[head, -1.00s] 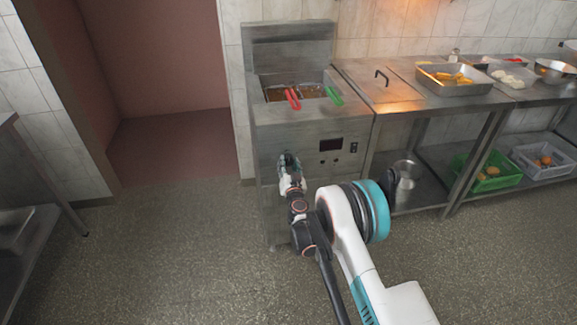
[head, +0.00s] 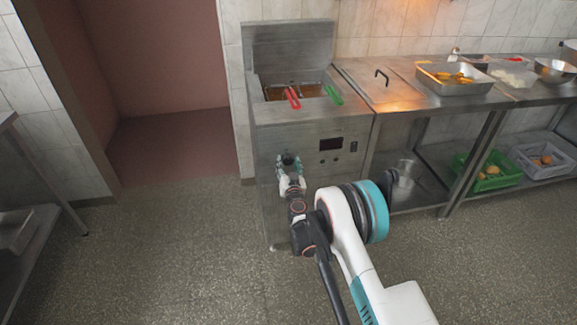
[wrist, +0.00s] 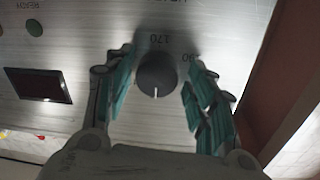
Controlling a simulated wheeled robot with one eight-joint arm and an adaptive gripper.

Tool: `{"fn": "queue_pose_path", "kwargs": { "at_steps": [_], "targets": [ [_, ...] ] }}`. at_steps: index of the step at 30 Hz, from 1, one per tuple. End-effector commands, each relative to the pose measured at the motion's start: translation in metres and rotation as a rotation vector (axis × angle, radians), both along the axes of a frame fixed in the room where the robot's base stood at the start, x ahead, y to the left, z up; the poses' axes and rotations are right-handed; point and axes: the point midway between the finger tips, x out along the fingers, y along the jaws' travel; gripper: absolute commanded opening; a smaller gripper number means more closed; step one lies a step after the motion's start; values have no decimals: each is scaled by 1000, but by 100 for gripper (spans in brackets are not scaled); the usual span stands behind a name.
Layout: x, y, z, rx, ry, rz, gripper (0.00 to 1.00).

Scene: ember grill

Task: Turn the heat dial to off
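The heat dial (wrist: 157,75) is a round dark knob on the fryer's metal front panel, seen in the wrist view. A white pointer line on it points toward the bottom of the picture. The number 170 is printed above it, and part of another number shows to its right. My gripper (wrist: 160,80) is open, with one teal-padded finger on each side of the dial and a gap to both. In the head view my gripper (head: 289,160) is at the left part of the fryer front (head: 310,140) and hides the dial.
Fry baskets with red (head: 293,97) and green (head: 333,94) handles sit in the fryer top. A steel counter (head: 400,95) adjoins it on the right.

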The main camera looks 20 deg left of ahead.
Motion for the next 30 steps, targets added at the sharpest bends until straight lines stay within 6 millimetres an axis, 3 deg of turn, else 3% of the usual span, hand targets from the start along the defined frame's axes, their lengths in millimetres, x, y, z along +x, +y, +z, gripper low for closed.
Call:
{"fn": "queue_pose_path", "kwargs": {
  "at_steps": [11, 24, 30],
  "targets": [
    [-1, -2, 1, 1, 1, -2, 60],
    [-55, -29, 0, 0, 0, -1, 60],
    [-66, -35, 0, 0, 0, -1, 60]
  ]
}}
